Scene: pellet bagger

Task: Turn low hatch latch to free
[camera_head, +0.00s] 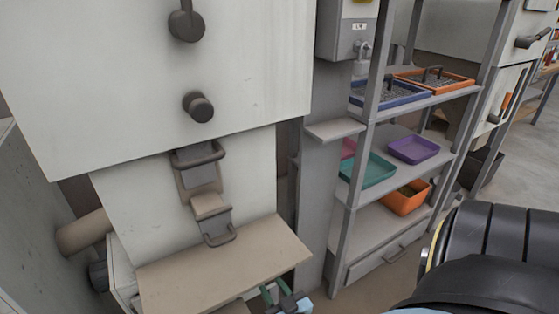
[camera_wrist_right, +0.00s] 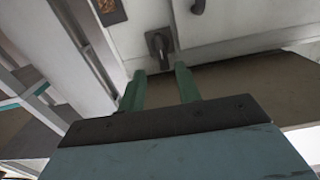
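The tall pale machine (camera_head: 150,70) carries a dark lever-like fitting (camera_head: 187,24) near the top of the head view and a dark round knob (camera_head: 199,106) below it. Lower down is a pale panel (camera_head: 135,190) with metal loop handles and a plate (camera_head: 210,206). I cannot tell for certain which fitting is the low hatch latch. In the right wrist view a dark bent lever (camera_wrist_right: 158,44) stands beyond my right gripper (camera_wrist_right: 161,82), roughly in line with the gap between its green fingers. The fingers are apart and empty. In the head view the right gripper (camera_head: 275,291) shows at the beige ledge's front corner. My left gripper is out of view.
A beige ledge (camera_head: 225,262) juts out under the lower panel. A grey shelf rack (camera_head: 372,110) at the right holds blue, orange, teal and purple trays. A grey post stands between machine and rack. My black arm fills the bottom right corner.

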